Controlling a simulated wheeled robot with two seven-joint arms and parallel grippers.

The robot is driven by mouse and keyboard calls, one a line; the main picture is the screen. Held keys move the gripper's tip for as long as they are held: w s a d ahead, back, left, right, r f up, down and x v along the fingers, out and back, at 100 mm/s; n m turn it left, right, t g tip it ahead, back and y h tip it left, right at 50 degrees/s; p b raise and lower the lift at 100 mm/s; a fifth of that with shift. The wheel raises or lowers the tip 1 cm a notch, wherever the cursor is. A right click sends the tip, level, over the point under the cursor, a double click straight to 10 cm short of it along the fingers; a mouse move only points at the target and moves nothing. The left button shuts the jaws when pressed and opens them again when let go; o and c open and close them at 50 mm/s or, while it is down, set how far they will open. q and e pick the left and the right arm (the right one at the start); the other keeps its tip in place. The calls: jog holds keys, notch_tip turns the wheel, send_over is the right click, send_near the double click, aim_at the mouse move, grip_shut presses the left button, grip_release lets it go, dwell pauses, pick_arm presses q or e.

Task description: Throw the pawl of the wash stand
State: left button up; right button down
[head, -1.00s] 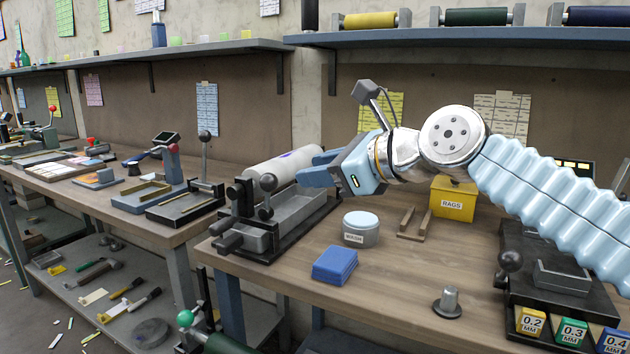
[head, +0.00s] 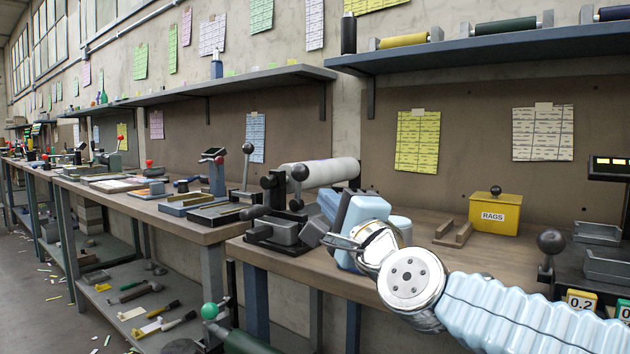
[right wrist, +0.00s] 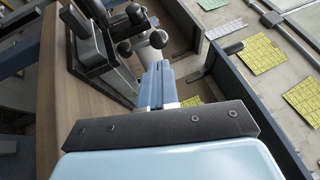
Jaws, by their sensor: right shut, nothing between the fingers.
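The stand (head: 277,237) at the near bench's left end has a dark frame and carries a white roll (head: 320,173). Black ball-knob levers (head: 299,173) rise at its front end; I cannot tell which one is the pawl. My right gripper (head: 328,203) is shut and empty, beside the stand at the right of the knobs, and it hides part of the tray. In the right wrist view the shut fingers (right wrist: 159,66) point at the ball knobs (right wrist: 158,39), seemingly just short of them; contact is not clear. My left gripper is not in view.
A yellow rags box (head: 494,212) and a wooden holder (head: 453,233) stand on the bench. Another stand with a ball knob (head: 551,242) is at the right. A shelf (head: 480,50) with rolls hangs above.

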aim_at(299, 170)
jog(key=p+x, duration=0.1)
jog(key=x, duration=0.7)
jog(key=shift+w+a+r+p, duration=0.1)
jog(key=shift+p, duration=0.3)
jog(key=shift+r+p, duration=0.25)
jog(key=shift+p, duration=0.3)
jog(key=a+r+g+p, duration=0.1)
jog(key=p, duration=0.3)
jog(key=shift+w+n+p, duration=0.35)
jog(key=shift+n, duration=0.05)
jog(key=shift+w+a, duration=0.15)
jog(key=shift+w+a+r+p, duration=0.25)
jog(key=shift+w+a+p, duration=0.4)
jog(key=shift+a, duration=0.3)
